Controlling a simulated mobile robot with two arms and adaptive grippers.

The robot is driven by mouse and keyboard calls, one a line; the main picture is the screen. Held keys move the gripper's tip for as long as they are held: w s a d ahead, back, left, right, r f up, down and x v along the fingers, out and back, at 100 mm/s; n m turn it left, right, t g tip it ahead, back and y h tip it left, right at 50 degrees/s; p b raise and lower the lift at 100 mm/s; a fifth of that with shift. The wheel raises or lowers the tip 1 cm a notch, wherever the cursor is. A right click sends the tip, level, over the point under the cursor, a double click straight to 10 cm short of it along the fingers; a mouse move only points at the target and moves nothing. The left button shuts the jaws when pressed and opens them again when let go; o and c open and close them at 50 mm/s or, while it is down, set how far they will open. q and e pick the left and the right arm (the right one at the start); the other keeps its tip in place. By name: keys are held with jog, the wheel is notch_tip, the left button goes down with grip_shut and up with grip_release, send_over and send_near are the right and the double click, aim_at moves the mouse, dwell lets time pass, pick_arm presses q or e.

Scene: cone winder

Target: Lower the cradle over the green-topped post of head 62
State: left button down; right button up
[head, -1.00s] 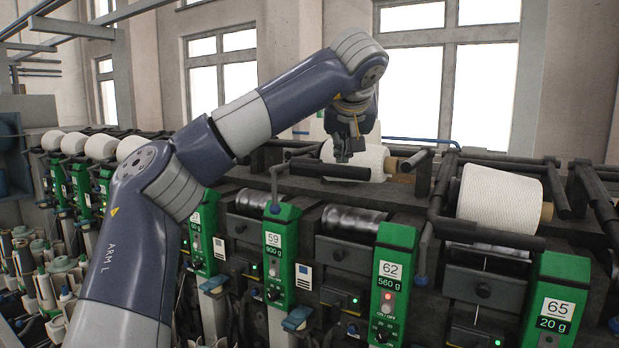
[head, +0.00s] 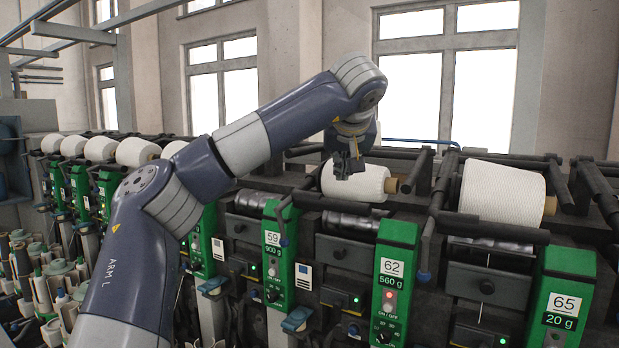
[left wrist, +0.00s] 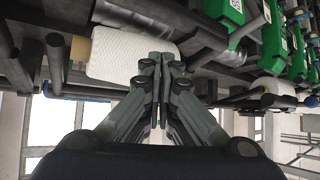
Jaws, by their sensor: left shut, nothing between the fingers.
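The green-topped post of head 62 (head: 397,235) stands upright, with its label, 560 g plate and a lit red light. The cradle (head: 325,205) is a dark bar with side arms, left of and behind that post; a thin lever with a blue tip (head: 283,241) hangs from its left end. A white cone (head: 362,184) sits behind the bar, also large in the left wrist view (left wrist: 115,57). My left gripper (head: 347,174) is shut and empty, its fingertips in front of the cone's upper left, above the bar. Whether they touch is unclear. My right gripper is out of view.
To the right are the larger cone (head: 503,190) and the post of head 65 (head: 563,300). The post of head 59 (head: 280,255) is on the left, with more cones (head: 137,152) beyond. My left arm crosses over the machine; the air above is open.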

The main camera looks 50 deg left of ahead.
pick_arm(q)
jog(key=s+d+r+p, duration=0.1)
jog(key=s+r+p, duration=0.3)
jog(key=r, duration=0.3)
jog(key=shift+r, duration=0.15)
jog(key=shift+d, duration=0.15)
dwell(0.6)
